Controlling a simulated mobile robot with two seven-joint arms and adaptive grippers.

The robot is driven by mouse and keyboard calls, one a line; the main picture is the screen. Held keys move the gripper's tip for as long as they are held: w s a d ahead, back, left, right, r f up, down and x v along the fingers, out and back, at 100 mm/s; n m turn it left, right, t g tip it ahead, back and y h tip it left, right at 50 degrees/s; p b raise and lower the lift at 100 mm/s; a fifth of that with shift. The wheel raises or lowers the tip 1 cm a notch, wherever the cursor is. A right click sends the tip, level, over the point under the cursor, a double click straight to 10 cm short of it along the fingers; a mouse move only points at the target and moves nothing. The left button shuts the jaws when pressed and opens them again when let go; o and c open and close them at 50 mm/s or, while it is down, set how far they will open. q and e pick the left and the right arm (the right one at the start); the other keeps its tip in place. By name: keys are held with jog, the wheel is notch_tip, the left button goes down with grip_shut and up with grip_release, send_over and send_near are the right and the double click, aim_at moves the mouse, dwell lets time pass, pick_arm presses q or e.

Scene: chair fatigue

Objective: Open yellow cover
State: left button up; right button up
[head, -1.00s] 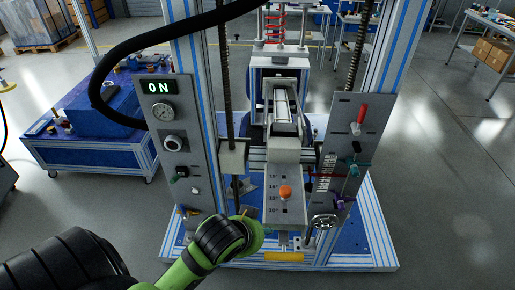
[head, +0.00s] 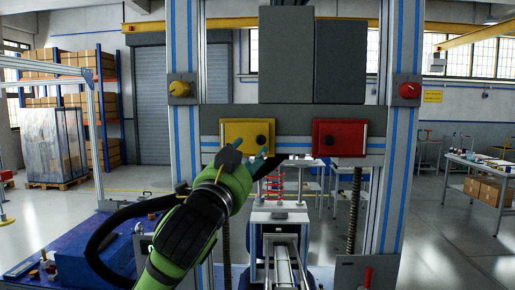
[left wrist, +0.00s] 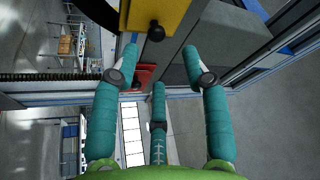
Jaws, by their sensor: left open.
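The yellow cover (head: 236,130) is a flat panel with a black knob (head: 260,140) on its right side. It lies flat against the grey crossbeam of the test frame. My left gripper (head: 258,158) is just below and in front of the cover, its teal fingers partly hidden by my wrist. In the left wrist view the fingers (left wrist: 160,60) are spread and empty. The yellow cover (left wrist: 140,12) and its knob (left wrist: 156,30) lie just beyond the fingertips, with the knob between the two upper fingers. I see no clear contact. My right gripper is not in view.
A similar red cover (head: 339,138) sits right of the yellow one. A yellow knob (head: 180,89) and a red knob (head: 407,90) are on the uprights. Grey panels (head: 287,55) rise above the crossbeam. A black hose (head: 110,225) loops at lower left.

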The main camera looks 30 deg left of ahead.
aim_at(260, 140)
pick_arm(q)
jog(key=p+x, duration=0.3)
jog(key=x, duration=0.3)
jog(key=shift+w+p, duration=0.3)
jog(key=shift+w, duration=0.1)
jog(key=shift+a, duration=0.1)
grip_shut()
